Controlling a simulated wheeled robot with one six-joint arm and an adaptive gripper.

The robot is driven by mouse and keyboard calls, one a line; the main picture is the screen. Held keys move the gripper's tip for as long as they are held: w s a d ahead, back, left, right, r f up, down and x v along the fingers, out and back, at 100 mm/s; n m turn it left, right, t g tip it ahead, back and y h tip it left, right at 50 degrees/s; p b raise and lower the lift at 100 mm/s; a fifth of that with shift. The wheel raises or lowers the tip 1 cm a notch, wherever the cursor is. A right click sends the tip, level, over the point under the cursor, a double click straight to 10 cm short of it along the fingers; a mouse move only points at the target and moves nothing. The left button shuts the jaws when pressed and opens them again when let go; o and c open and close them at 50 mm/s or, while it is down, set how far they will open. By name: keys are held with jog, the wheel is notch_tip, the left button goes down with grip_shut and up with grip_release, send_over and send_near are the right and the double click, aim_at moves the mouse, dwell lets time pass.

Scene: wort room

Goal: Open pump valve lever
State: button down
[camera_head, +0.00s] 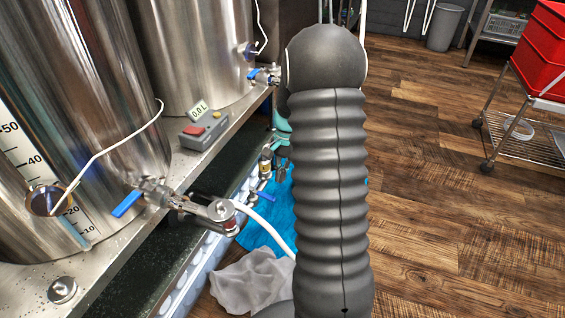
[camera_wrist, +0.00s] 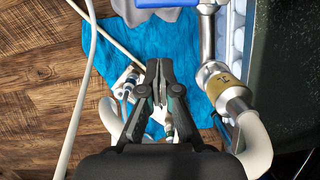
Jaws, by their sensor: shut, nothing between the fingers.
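My gripper (camera_wrist: 159,66) is shut and empty in the wrist view, its fingertips over a blue cloth. A small blue lever (camera_head: 264,199) shows low beside the bench in the head view, below a brass-coloured fitting (camera_head: 265,162). In the wrist view a metal pipe with a brass-coloured collar (camera_wrist: 222,88) runs right of my fingers, and a blue piece (camera_wrist: 220,128) shows partly below it. Another fitting with blue on it (camera_wrist: 127,90) lies left of my fingers. I cannot tell which blue piece is the pump valve lever. My arm hides the gripper in the head view.
Steel tanks (camera_head: 75,100) stand on a metal bench at left, with blue-handled tap levers (camera_head: 127,204) and a control box (camera_head: 202,131). A blue cloth (camera_head: 262,228), a grey rag (camera_head: 255,280) and a hose lie on the floor. Right, open wood floor and a cart (camera_head: 525,135).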

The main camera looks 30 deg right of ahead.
aim_at(266, 196)
jog(key=shift+s+a+f, duration=0.2)
jog(key=shift+s+a, duration=0.15)
jog(key=shift+a, duration=0.3)
jog(key=shift+s+a+f, duration=0.25)
jog(key=shift+s+a, duration=0.15)
jog(key=shift+a, duration=0.2)
jog(key=shift+s+a+f, duration=0.2)
jog(key=shift+s+a, duration=0.15)
jog(key=shift+a, duration=0.3)
jog(key=shift+s+d, duration=0.1)
